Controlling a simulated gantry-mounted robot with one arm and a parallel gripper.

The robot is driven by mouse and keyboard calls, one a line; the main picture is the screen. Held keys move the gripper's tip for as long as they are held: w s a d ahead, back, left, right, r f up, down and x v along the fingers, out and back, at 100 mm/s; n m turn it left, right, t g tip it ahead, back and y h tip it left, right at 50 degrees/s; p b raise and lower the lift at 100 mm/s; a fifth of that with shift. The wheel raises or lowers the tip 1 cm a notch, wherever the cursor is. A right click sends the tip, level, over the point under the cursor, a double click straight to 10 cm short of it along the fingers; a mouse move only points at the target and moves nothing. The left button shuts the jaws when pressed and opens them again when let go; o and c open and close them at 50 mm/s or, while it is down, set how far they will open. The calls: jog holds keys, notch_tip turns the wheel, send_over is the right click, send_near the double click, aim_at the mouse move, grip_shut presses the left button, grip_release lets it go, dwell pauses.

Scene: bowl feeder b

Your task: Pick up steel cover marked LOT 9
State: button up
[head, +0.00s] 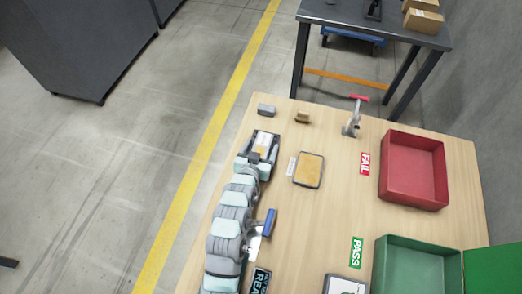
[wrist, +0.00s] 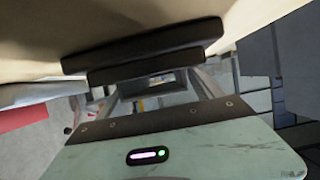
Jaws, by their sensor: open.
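No lettering reading LOT 9 can be made out, so I cannot tell which thing is the steel cover. A small grey block (head: 266,109) lies near the table's far left corner, and a small brown piece (head: 302,117) lies to its right. My gripper (head: 265,146) is open, low over the left side of the table, nearer than the grey block and apart from it. Something pale with an orange patch shows at my gripper; whether it is a separate part is unclear. The wrist view shows mostly my own arm and dark bars, with no readable marking.
A tan pad with a dark rim (head: 309,170) lies right of my gripper. An upright clamp with a red handle (head: 353,118), a red bin (head: 412,190) and a green bin (head: 390,245) stand further right. A blue-handled tool (head: 269,222) lies beside my arm. The table's centre is clear.

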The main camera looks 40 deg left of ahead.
grip_shut()
dwell(0.8)
